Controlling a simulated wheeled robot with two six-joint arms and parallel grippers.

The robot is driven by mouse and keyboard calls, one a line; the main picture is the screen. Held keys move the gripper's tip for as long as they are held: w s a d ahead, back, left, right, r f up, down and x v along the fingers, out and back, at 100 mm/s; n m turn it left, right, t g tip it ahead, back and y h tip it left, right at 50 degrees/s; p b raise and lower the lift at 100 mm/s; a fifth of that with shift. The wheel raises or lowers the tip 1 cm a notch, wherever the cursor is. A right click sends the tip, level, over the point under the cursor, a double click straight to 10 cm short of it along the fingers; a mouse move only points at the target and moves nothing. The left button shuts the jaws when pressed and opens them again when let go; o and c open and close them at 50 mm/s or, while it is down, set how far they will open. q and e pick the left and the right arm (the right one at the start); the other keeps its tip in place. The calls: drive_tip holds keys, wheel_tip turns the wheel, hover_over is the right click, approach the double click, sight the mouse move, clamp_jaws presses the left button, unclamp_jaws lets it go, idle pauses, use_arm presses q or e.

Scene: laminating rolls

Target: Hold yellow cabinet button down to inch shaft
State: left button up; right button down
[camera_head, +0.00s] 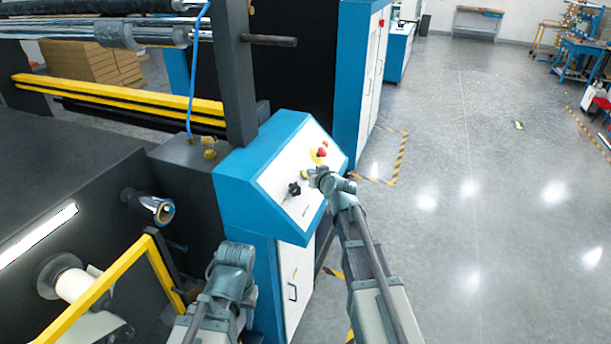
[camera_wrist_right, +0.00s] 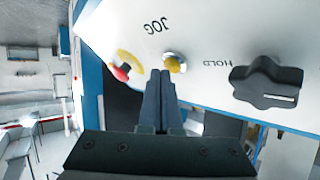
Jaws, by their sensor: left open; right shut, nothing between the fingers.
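The blue cabinet (camera_head: 230,180) has a sloped white panel carrying the yellow button (camera_head: 305,174), which also shows in the right wrist view (camera_wrist_right: 175,62) beside the word JOG. My right gripper (camera_head: 315,177) is shut and empty at the panel. In the right wrist view its closed fingertips (camera_wrist_right: 161,72) are right at the yellow button's edge and overlap it slightly; I cannot tell whether they press it. My left gripper (camera_head: 240,252) is open, low in front of the cabinet and away from the panel; its fingers are hard to make out. Metal rollers (camera_head: 150,36) lie at the upper left.
A red stop button (camera_head: 322,152) on a yellow ring sits beyond the yellow button. A black knob (camera_head: 294,189) marked HOLD sits on the nearer side. A yellow guard bar (camera_head: 95,300) stands at the lower left.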

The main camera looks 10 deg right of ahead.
drive_tip(key=shift+w+a+f+b, duration=0.15)
drive_tip(key=shift+a+f+b, duration=0.1)
drive_tip(key=shift+b, duration=0.05)
idle(0.6)
drive_tip(key=shift+r, duration=0.1)
idle(4.8)
drive_tip(key=shift+s+d+r+p, duration=0.35)
drive_tip(key=shift+d+r+p, duration=0.15)
drive_tip(key=shift+p, duration=0.1)
drive_tip(key=shift+s+d+r+p, duration=0.5)
drive_tip(key=shift+d+r+p, duration=0.25)
drive_tip(key=shift+r+p, duration=0.15)
drive_tip(key=shift+s+d+r+p, duration=0.5)
drive_tip(key=shift+d+r+p, duration=0.2)
drive_tip(key=shift+r+p, duration=0.15)
